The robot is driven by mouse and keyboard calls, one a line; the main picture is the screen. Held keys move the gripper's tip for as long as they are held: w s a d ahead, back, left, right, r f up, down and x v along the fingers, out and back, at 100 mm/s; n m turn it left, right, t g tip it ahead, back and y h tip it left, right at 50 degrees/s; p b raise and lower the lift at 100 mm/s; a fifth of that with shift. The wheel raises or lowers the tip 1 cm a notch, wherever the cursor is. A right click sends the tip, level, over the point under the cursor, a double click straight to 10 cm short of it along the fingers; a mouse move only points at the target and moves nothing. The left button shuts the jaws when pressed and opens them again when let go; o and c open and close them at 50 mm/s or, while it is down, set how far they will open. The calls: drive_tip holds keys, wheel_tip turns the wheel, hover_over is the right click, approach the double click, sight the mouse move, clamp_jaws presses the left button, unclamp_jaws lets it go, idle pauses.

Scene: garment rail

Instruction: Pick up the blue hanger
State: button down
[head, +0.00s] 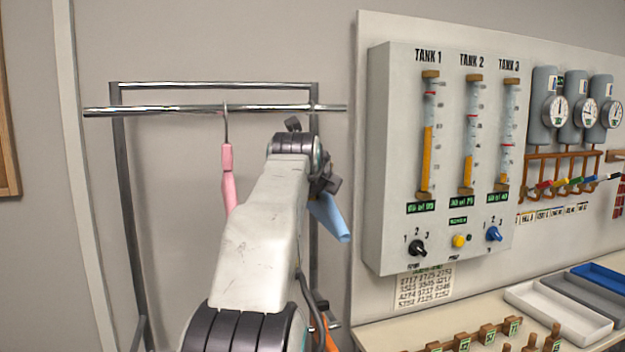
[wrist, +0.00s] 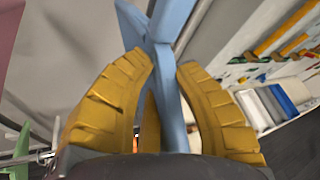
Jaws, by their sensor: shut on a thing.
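The blue hanger (head: 330,217) shows in the head view just right of my forearm, below my wrist, tilted down to the right. Most of it is hidden behind my arm. In the wrist view the blue hanger (wrist: 171,95) runs between the two yellow fingers of my gripper (wrist: 164,64), which is shut on it. Its wider part lies beyond the fingertips. Its hook is not visible, so I cannot tell whether it touches the rail.
The chrome garment rail (head: 180,111) stands against the wall. A pink hanger (head: 227,170) hangs on it, left of my arm. A tank gauge panel (head: 390,150) is close on the right, above a bench with trays (head: 560,312). A green object (wrist: 20,145) is at left in the wrist view.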

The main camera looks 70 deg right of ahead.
drive_tip(key=shift+r+p, duration=1.4)
drive_tip(key=shift+r, duration=0.25)
drive_tip(key=shift+r, duration=0.25)
drive_tip(key=shift+r+p, duration=0.15)
drive_tip(key=shift+p, duration=0.25)
